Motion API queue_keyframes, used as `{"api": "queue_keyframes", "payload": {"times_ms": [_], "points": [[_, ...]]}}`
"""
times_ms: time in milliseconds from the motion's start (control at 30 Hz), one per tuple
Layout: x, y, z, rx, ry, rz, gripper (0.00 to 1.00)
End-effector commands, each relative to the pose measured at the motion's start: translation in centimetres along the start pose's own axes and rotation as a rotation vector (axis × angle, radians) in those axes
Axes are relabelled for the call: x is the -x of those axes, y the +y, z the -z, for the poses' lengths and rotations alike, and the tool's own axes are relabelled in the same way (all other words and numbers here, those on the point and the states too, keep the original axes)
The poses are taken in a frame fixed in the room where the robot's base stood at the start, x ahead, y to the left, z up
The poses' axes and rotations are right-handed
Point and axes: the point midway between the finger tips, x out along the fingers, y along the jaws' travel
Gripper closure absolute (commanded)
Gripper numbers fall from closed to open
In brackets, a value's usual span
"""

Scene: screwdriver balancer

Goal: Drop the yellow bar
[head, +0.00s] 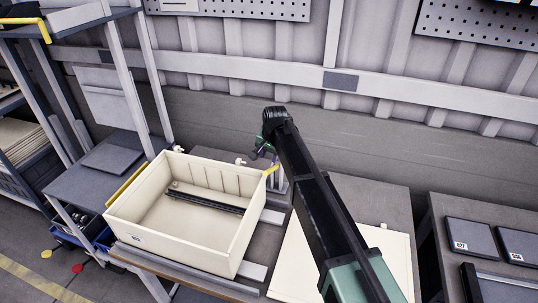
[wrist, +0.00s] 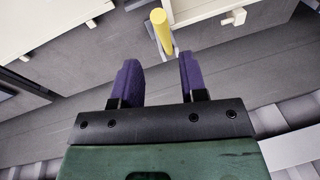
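A yellow bar (head: 271,170) shows at the right rear corner of the cream crate, beside a grey upright post. In the wrist view the yellow bar (wrist: 162,32) stands just beyond my fingertips, between their lines, with a thin grey piece below it. My gripper (wrist: 158,68) is open, with two purple fingers apart and nothing between them. It does not appear to touch the bar. In the head view my arm reaches in from the lower right, and its fingers are mostly hidden behind the wrist.
The cream crate (head: 152,203) holds a long dark part (head: 205,202). Another yellow bar (head: 125,185) lies along the crate's left side, and one more (head: 42,28) is on the upper left shelf. A cream panel (head: 296,262) lies right of the crate. Dark boxes (head: 471,240) sit far right.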

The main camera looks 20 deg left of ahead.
Motion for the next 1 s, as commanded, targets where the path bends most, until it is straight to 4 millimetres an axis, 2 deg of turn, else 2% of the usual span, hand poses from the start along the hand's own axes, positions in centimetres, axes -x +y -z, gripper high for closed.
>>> {"api": "queue_keyframes", "payload": {"times_ms": [33,133,233,267,567,1000], "points": [[1.4,-0.5,1.2,0.011,-0.008,-0.01,0.68],[4.6,-1.2,4.5,0.061,-0.044,-0.049,0.84],[5.9,-1.4,6.4,0.104,-0.077,-0.079,0.99],[5.9,-1.3,6.6,0.111,-0.081,-0.084,1.0],[3.3,-0.8,6.2,0.115,-0.084,-0.086,1.0],[-6.2,0.1,5.4,0.115,-0.083,-0.085,1.0]]}}
